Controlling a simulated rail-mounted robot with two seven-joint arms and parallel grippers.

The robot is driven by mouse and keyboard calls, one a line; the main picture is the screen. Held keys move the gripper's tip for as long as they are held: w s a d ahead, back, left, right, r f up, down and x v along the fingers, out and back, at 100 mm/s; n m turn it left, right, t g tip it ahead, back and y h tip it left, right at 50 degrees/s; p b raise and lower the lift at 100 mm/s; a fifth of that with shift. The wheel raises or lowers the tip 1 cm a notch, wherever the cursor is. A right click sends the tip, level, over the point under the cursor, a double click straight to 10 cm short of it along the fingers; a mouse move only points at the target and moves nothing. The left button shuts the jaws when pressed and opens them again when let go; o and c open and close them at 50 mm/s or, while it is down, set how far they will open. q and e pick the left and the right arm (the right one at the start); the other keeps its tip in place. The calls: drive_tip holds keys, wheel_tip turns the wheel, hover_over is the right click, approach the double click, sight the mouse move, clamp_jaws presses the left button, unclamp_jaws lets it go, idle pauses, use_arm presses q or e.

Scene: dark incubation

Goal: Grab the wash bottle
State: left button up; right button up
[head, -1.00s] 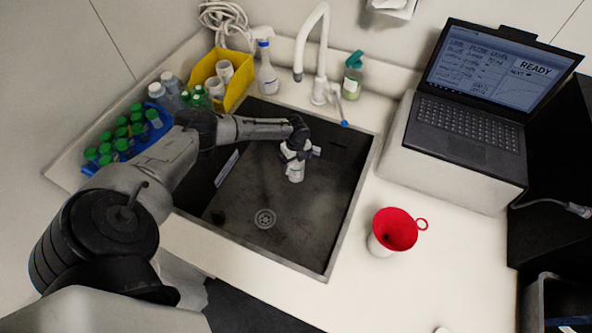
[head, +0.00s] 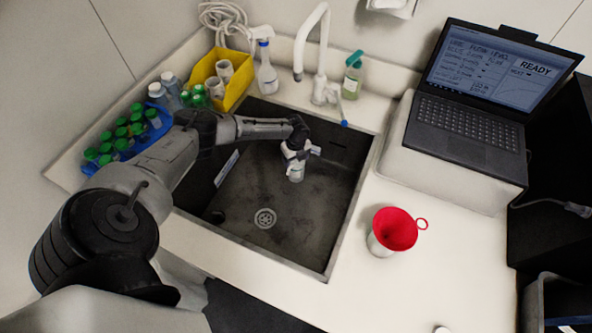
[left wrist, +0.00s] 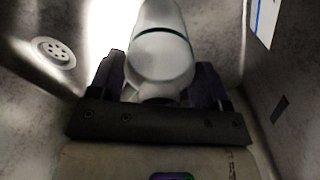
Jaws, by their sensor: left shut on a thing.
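The wash bottle (head: 296,173) is a small white bottle over the dark sink basin, with its lower part showing below my left gripper. My left gripper (head: 298,150) reaches into the sink from the left and is shut on it. In the left wrist view the pale, rounded bottle (left wrist: 160,45) sits between the two dark fingers of the left gripper (left wrist: 160,80). The gripper hides part of the bottle, and I cannot tell whether its base touches the basin floor. My right gripper is not in view.
The sink (head: 325,225) has a drain (head: 265,218) and a white faucet (head: 322,50) behind. A yellow bin (head: 238,88), a spray bottle (head: 266,72) and a blue rack (head: 90,168) stand at left and back. A laptop (head: 470,140) and red funnel (head: 394,229) stand right.

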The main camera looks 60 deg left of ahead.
use_arm(q)
clamp_jaws()
drive_tip(key=shift+r, duration=0.15)
